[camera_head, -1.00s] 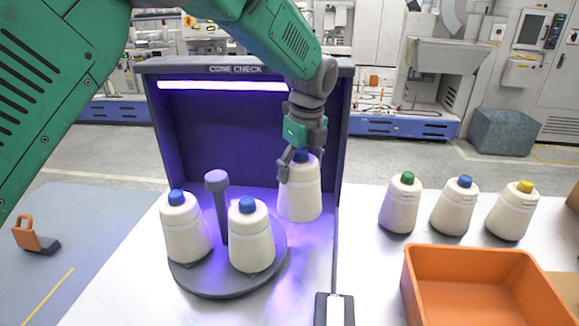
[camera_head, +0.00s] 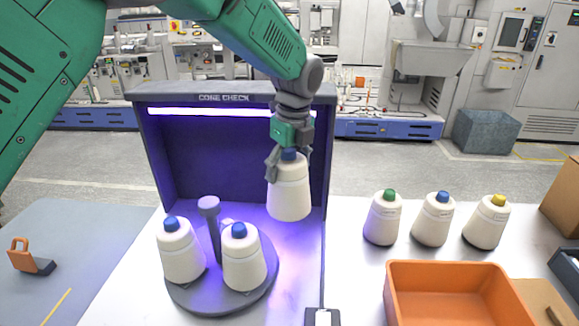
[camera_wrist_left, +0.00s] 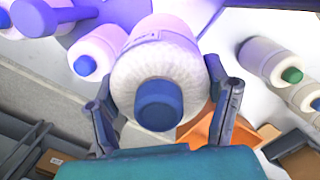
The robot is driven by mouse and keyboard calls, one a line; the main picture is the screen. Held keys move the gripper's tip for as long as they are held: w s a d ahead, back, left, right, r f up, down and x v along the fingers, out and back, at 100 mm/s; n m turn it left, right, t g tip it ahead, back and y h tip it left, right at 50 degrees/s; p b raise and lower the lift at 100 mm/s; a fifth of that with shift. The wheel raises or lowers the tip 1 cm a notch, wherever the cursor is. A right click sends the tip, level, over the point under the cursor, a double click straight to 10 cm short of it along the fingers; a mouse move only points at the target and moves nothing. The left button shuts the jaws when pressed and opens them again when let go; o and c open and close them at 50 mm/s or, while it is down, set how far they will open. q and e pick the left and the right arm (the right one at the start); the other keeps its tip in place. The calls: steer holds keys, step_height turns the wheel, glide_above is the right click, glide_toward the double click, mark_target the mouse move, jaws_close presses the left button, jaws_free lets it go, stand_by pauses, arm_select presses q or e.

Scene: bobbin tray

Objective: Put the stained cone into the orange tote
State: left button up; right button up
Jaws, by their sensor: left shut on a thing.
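My left gripper (camera_head: 288,166) is shut on a cream cone with a blue tip (camera_head: 289,195). It holds the cone upright in front of the lit cone check booth (camera_head: 235,165), above the table. In the left wrist view the fingers (camera_wrist_left: 165,88) sit on either side of this cone (camera_wrist_left: 160,60); no stain on it is clear to me. Two more blue-tipped cones (camera_head: 181,252) (camera_head: 244,260) stand on the round grey turntable (camera_head: 205,302). The orange tote (camera_head: 455,268) stands at the lower right; its visible inside looks empty. My right gripper is not in view.
Three cones with green (camera_head: 382,220), blue (camera_head: 433,222) and yellow tips (camera_head: 486,225) stand in a row behind the tote. A grey post (camera_head: 209,204) rises from the turntable. The booth's right wall (camera_head: 327,155) stands between the held cone and the tote's side.

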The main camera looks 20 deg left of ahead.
arm_select(q)
step_height(320, 180, up, 6)
steer(key=p, duration=0.4)
steer(key=shift+f+p, duration=0.2)
steer(key=shift+p, duration=0.2)
steer(key=shift+r, duration=3.9)
steer(key=shift+f, duration=0.1)
